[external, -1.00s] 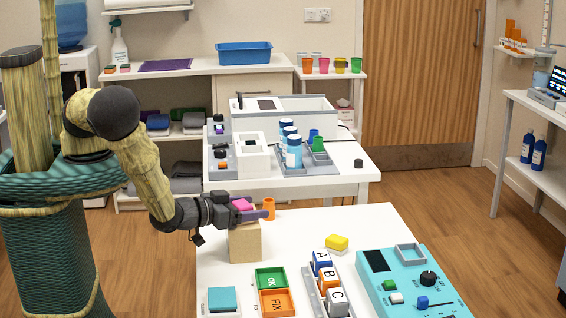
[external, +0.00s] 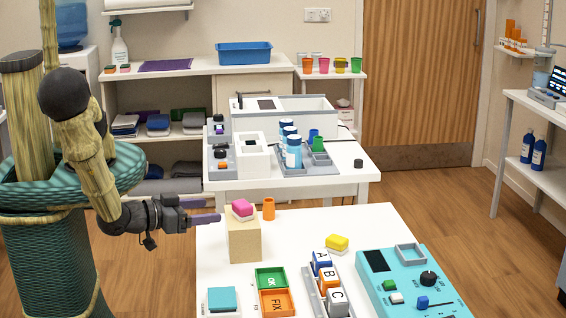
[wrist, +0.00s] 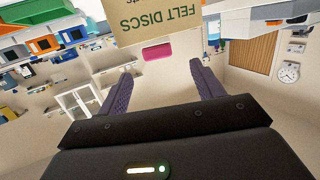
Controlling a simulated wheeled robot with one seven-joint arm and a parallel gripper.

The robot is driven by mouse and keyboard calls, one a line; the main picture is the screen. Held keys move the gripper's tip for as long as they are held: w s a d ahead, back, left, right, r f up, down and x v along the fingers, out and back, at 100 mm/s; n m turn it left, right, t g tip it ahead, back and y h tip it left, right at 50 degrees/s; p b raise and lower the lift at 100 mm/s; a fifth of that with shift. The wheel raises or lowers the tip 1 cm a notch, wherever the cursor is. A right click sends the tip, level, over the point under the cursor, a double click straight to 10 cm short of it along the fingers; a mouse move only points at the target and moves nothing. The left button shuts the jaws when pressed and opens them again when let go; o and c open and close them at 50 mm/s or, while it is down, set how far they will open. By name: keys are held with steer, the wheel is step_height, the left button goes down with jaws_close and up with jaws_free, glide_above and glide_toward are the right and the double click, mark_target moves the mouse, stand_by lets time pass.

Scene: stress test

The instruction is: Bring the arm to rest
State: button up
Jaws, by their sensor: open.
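My gripper (external: 205,211) is open and empty at the left edge of the front white table (external: 215,275), level with the upper part of a tan box. In the wrist view my gripper (wrist: 157,82) shows two purple ridged fingers spread wide with nothing between them. A pink and white block (external: 241,209) rests on top of the tan box (external: 244,240), just right of the fingertips and apart from them. In the wrist view the pink block (wrist: 157,51) shows beyond the fingers, beside the box (wrist: 150,20) lettered "FELT DISCS".
An orange cup (external: 269,209) stands behind the box. A yellow block (external: 337,242), green and orange trays (external: 271,278), lettered blocks (external: 328,279) and a teal panel (external: 405,285) fill the table's right and front. The floor left of the table is partly clear.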

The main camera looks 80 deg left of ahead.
mark_target(237, 214)
stand_by(0.8)
steer(key=w+g, duration=0.1)
steer(key=w+n+g+h, duration=0.1)
steer(key=w+f+g+h+p, duration=0.1)
steer(key=g, duration=0.1)
steer(key=shift+d+f, duration=0.1)
steer(key=shift+d, duration=0.25)
steer(key=shift+w+n+g+h, duration=0.25)
steer(key=shift+n+g+h, duration=0.05)
steer(key=shift+g+h, duration=0.3)
steer(key=shift+w+r+g+h, duration=0.4)
steer(key=shift+g+h, duration=0.2)
steer(key=shift+g, duration=0.2)
steer(key=a+r+g+h, duration=0.1)
steer(key=w+a+r+m+g+h, duration=0.1)
steer(key=r, duration=0.1)
steer(key=shift+a+r+p, duration=0.1)
steer(key=shift+a+p, duration=0.15)
steer(key=shift+p, duration=0.05)
steer(key=s+a+r+m+g, duration=0.1)
steer(key=s+a+r+m, duration=0.1)
steer(key=a+r, duration=0.3)
steer(key=s+a+r+m+g, duration=0.2)
steer(key=a+r, duration=0.3)
steer(key=a, duration=0.6)
steer(key=shift+s+a+r+m+g, duration=0.15)
steer(key=shift+s+a+m+g, duration=0.15)
steer(key=shift+s+m, duration=0.35)
